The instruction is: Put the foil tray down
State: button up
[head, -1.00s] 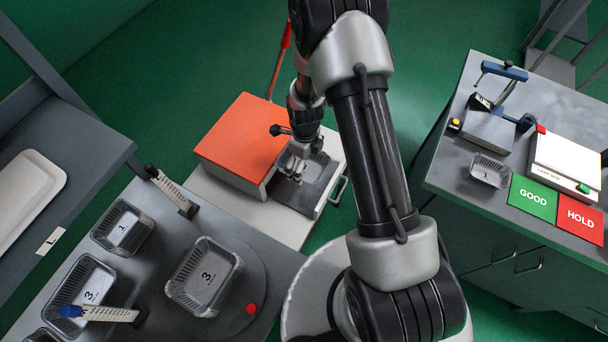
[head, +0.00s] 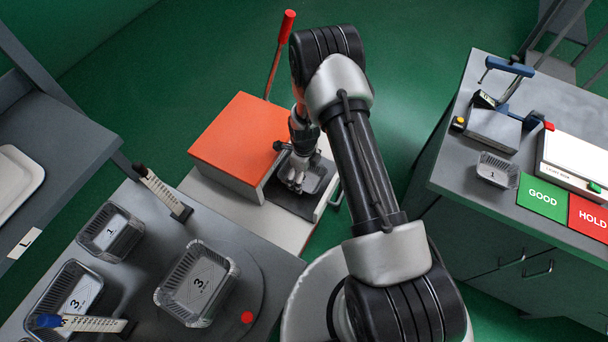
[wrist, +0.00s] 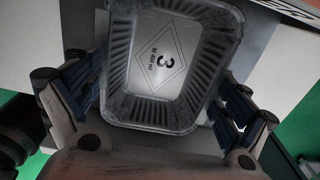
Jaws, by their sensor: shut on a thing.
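My gripper (head: 297,178) is shut on a foil tray (head: 318,180), over a dark plate (head: 290,200) on the front of the orange-topped machine. In the wrist view the foil tray (wrist: 190,127) is between the two blue-padded fingers of my gripper (wrist: 160,100), open side up, with a "3" printed on its floor. Its far side runs to the top of that view. My gripper hides part of the tray in the head view. I cannot tell whether the tray's base touches the plate.
The orange-topped machine (head: 235,140) has a red lever (head: 287,25) behind it. At lower left, a grey bench holds several foil trays, one marked "3" (head: 199,283). The right bench has a small tray (head: 497,170) beside green GOOD (head: 543,197) and red HOLD (head: 590,218) cards.

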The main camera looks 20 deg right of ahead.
jog(key=o, duration=0.3)
jog(key=shift+f, duration=0.25)
jog(key=shift+o, duration=0.2)
